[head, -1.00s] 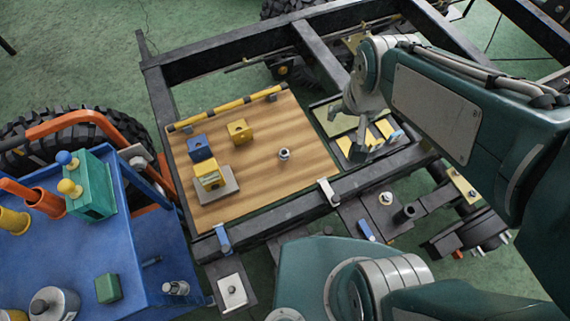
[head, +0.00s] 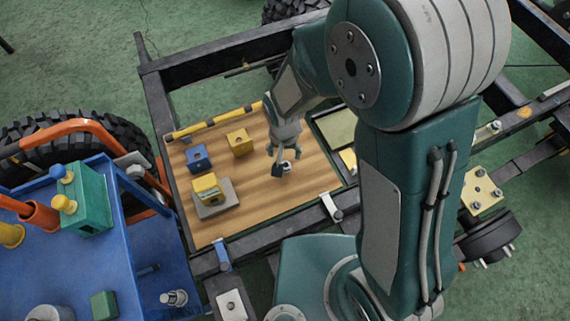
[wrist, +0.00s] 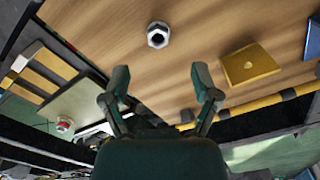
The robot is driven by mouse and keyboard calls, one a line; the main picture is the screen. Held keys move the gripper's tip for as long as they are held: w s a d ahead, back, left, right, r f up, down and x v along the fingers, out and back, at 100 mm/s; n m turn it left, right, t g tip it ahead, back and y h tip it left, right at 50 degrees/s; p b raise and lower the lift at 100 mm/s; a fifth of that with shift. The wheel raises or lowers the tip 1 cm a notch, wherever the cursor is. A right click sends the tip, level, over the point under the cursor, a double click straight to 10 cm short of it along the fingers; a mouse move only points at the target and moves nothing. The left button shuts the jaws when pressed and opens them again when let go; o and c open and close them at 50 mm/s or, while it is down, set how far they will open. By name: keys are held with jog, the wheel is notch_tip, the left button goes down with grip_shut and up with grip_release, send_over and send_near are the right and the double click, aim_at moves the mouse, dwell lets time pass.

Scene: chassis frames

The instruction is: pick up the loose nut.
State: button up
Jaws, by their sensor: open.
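The loose nut (wrist: 158,35) is a silver hex nut lying on the wooden board (wrist: 200,25). In the head view the nut (head: 287,167) is partly hidden by my gripper (head: 284,164), which is over or close beside it. In the wrist view my gripper (wrist: 160,88) is open and empty, its two fingers apart. The nut lies beyond the fingertips there, roughly in line with the gap between them, and is not held.
A yellow block (head: 240,142), a blue block (head: 198,157) and a yellow block on a grey plate (head: 218,207) stand left on the board. A yellow-black bar (head: 212,122) edges its far side. A compartment tray (wrist: 60,95) lies beside the board. Dark chassis rails surround it.

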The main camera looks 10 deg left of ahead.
notch_tip(320, 180, down, 8)
jog(key=shift+w+d+f, duration=0.1)
jog(key=shift+w, duration=0.05)
grip_shut()
dwell(0.4)
